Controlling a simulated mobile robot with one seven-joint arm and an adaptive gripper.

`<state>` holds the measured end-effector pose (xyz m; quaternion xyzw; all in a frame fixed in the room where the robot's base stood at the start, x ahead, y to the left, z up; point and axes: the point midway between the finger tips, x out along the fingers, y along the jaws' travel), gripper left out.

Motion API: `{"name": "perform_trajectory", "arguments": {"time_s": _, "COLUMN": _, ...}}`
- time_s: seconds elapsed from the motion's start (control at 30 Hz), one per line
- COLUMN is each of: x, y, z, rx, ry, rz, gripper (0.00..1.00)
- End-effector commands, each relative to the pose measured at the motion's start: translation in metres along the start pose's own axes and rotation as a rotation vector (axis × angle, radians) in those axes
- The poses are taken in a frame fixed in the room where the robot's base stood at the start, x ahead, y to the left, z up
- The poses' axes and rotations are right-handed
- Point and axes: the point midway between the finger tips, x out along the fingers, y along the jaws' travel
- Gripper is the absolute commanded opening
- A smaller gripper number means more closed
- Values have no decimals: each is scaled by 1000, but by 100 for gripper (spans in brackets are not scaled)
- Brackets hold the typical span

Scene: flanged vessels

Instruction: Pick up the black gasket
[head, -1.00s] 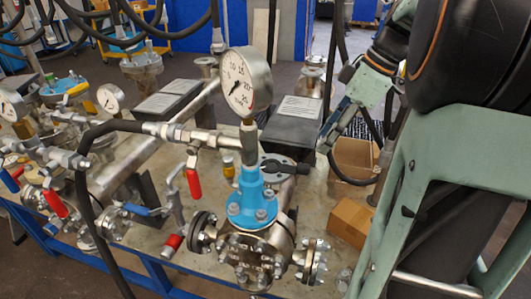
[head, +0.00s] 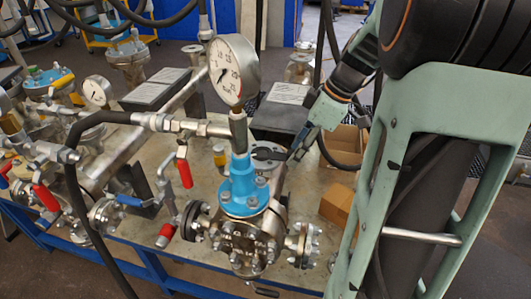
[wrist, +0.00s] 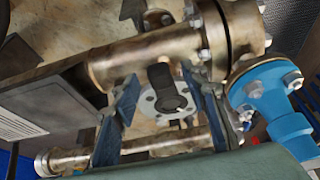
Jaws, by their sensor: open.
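The black gasket (wrist: 161,77) appears in the wrist view as a dark flat piece with a tab, over a pale grey flange face (wrist: 147,105) with bolt holes. In the head view it looks like a dark shape (head: 267,153) on top of the pipe fitting behind the blue valve. My gripper (wrist: 159,73) is open, one blue-grey finger on each side of the gasket in the wrist view. I cannot tell whether the fingers touch it. In the head view my gripper (head: 294,151) is at the right of the gasket, and its far finger is hard to make out.
The blue valve (head: 240,185) with a tall pressure gauge (head: 234,70) stands close by at the front left. A black box (head: 280,118) is behind, and cardboard boxes (head: 338,204) are at the right. A black hose (head: 75,190) crosses the left side.

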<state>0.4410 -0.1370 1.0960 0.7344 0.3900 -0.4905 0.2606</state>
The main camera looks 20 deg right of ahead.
Motion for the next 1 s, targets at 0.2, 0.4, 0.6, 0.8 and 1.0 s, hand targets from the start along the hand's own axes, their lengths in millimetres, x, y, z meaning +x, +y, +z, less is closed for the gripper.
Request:
{"name": "perform_trajectory", "arguments": {"time_s": 0.2, "x": 0, "y": 0, "z": 0, "rx": 0, "ry": 0, "rz": 0, "gripper": 22}}
{"name": "perform_trajectory", "arguments": {"time_s": 0.4, "x": -1, "y": 0, "z": 0, "rx": 0, "ry": 0, "rz": 0, "gripper": 2}}
{"name": "perform_trajectory", "arguments": {"time_s": 0.6, "x": -2, "y": 0, "z": 0, "rx": 0, "ry": 0, "rz": 1, "gripper": 2}}
{"name": "perform_trajectory", "arguments": {"time_s": 0.8, "x": -24, "y": 1, "z": -10, "rx": -4, "ry": -1, "rz": 5, "gripper": 2}}
{"name": "perform_trajectory", "arguments": {"time_s": 1.0, "x": -62, "y": 1, "z": -26, "rx": -2, "ry": 0, "rz": 4, "gripper": 2}}
